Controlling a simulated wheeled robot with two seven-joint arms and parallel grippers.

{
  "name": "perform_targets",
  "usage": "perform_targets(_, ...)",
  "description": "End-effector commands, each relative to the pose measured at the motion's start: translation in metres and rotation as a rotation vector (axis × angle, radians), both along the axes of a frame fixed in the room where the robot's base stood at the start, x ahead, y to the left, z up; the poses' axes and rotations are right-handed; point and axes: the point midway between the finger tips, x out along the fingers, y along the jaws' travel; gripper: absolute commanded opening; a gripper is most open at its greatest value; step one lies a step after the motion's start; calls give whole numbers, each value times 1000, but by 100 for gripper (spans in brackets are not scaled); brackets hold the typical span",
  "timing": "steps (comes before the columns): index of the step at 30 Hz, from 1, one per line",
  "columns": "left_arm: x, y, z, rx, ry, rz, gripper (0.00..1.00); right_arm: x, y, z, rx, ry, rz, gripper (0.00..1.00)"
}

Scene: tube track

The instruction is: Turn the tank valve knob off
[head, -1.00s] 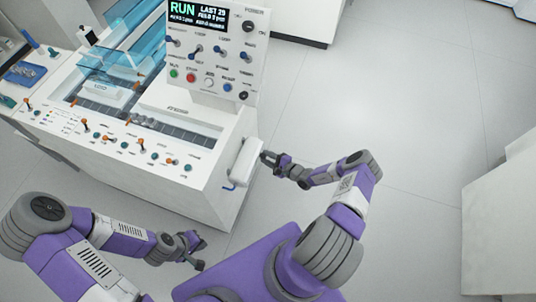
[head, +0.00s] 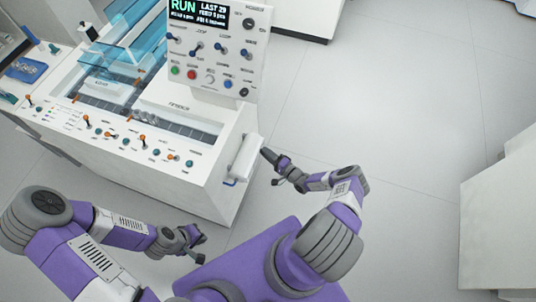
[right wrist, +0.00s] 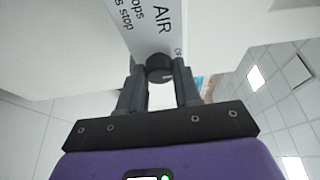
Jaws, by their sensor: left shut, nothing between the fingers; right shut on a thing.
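The tank valve knob (right wrist: 158,68) is a small dark round knob below a white plate (right wrist: 150,28) with the printed word AIR, in the right wrist view. My right gripper (right wrist: 159,80) has one finger on each side of the knob and is shut on it. In the head view the right gripper (head: 268,154) is at the right side of the white tank (head: 244,158), on the machine's end; the knob itself is too small to make out there. My left gripper (head: 198,242) is shut and empty, low in front of the machine.
The white machine (head: 190,190) carries a row of small switches and knobs along its front. Its control panel (head: 215,50) has a display reading RUN. A white cabinet (head: 500,210) stands at the right. The floor (head: 380,100) between is clear.

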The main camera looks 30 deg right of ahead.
Motion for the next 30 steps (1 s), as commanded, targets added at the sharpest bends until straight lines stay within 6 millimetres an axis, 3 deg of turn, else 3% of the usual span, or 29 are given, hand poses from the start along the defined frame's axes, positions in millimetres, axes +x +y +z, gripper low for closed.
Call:
perform_targets(15,0,0,0,0,0,0,0,0,0,-1,-16,-10,0,3)
perform_targets(16,0,0,0,0,0,0,0,0,0,-1,-16,-10,0,38)
perform_targets(20,0,0,0,0,0,0,0,0,0,0,-15,-10,0,58)
perform_targets(30,0,0,1,0,0,0,0,-3,-2,0,-14,-10,0,59)
